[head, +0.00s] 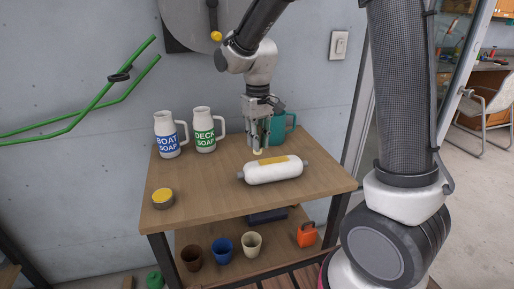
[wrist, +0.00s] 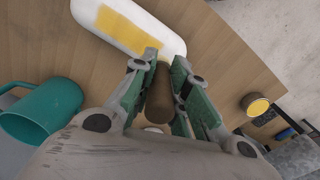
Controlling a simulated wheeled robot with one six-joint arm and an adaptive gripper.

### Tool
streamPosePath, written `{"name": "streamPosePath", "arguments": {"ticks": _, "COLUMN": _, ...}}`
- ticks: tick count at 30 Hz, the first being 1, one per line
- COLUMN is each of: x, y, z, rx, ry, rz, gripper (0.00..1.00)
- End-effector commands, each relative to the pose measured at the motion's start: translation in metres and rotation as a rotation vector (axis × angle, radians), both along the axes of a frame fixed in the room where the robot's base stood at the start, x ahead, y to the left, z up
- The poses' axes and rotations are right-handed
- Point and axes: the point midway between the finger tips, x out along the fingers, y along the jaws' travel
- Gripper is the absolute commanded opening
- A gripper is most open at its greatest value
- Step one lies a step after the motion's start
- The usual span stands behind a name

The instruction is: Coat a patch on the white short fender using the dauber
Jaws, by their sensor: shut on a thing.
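The white fender (head: 273,170) lies on its side on the wooden table, with a yellow patch (head: 278,160) on its upper face. The fender (wrist: 165,38) and its yellow patch (wrist: 128,33) also show at the top of the wrist view. My gripper (head: 260,148) is just behind the fender, above the table. It is shut on the dauber, whose brown handle (wrist: 160,95) shows between the green-padded fingers in the wrist view. The dauber's tip is hard to make out. A round tin (head: 162,197) with yellow contents stands near the table's left front corner.
A teal mug (head: 290,126) stands close behind my gripper. A boat soap jug (head: 166,134) and a deck soap jug (head: 204,130) stand at the back left. Several cups and an orange container (head: 306,234) are on the lower shelf. The tabletop between tin and fender is clear.

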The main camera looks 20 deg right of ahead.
Motion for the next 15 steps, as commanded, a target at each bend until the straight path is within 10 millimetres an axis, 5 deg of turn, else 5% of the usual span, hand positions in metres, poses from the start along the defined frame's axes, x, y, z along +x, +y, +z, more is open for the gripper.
{"name": "streamPosePath", "arguments": {"ticks": 15, "x": 0.002, "y": -0.005, "z": 0.040, "rx": 0.001, "ry": -0.002, "rz": -0.003, "gripper": 0.00}}
